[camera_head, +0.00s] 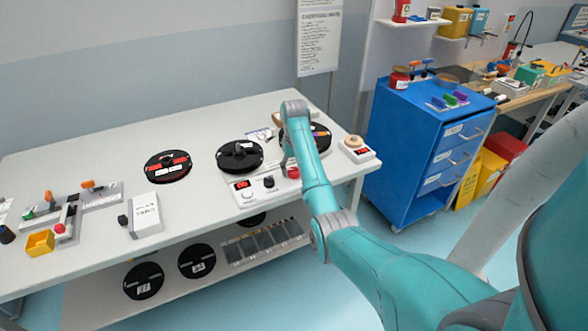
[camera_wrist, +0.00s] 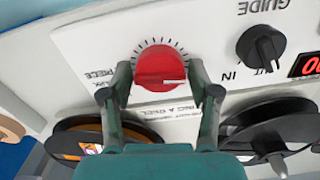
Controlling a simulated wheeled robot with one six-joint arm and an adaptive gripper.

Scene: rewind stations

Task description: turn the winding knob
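A round red knob (camera_wrist: 160,68) with a white pointer line and a ring of tick marks sits on a white control panel in the wrist view. The two fingers of my gripper (camera_wrist: 160,76) stand apart, one on each side of the knob, with narrow gaps showing; contact is not clear. In the head view the red knob (camera_head: 293,172) shows at the front of the white panel (camera_head: 238,197), just beside my arm. A black knob (camera_wrist: 262,47) marked GUIDE, upside down in the wrist view, sits to the right of the red one.
Black reels (camera_head: 240,155) lie on the white table (camera_head: 110,160) behind the panel. A red number display (camera_head: 242,184) is at the panel's left. A blue drawer cabinet (camera_head: 410,140) is beyond the table.

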